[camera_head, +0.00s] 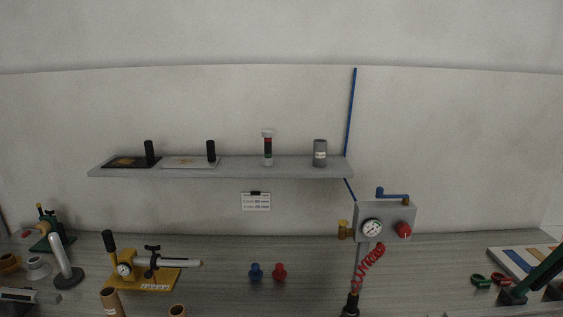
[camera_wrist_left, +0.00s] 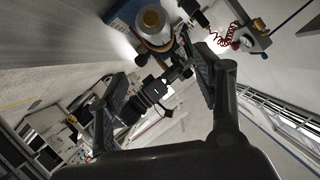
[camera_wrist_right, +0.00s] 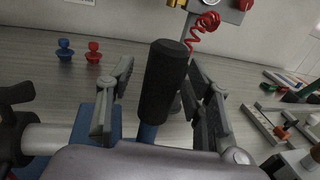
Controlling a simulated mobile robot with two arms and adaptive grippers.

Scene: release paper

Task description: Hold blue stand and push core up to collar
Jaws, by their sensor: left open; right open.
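The blue stand shows in the right wrist view as blue plates (camera_wrist_right: 88,135), with a metal bar (camera_wrist_right: 60,138) and a dark knob (camera_wrist_right: 15,130) at left. Its black handle (camera_wrist_right: 163,80) on a blue stem stands upright between the fingers of my open right gripper (camera_wrist_right: 160,95), with gaps on both sides. The collar is not clear. Neither gripper shows in the head view.
In the head view, a yellow stand (camera_head: 150,280) is at left, with brown cores (camera_head: 112,302) near the front edge. Blue (camera_head: 256,272) and red (camera_head: 279,271) pegs stand mid-bench. A gauge box (camera_head: 386,220) with a red coiled hose is at right. A grey shelf (camera_head: 225,168) hangs above.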

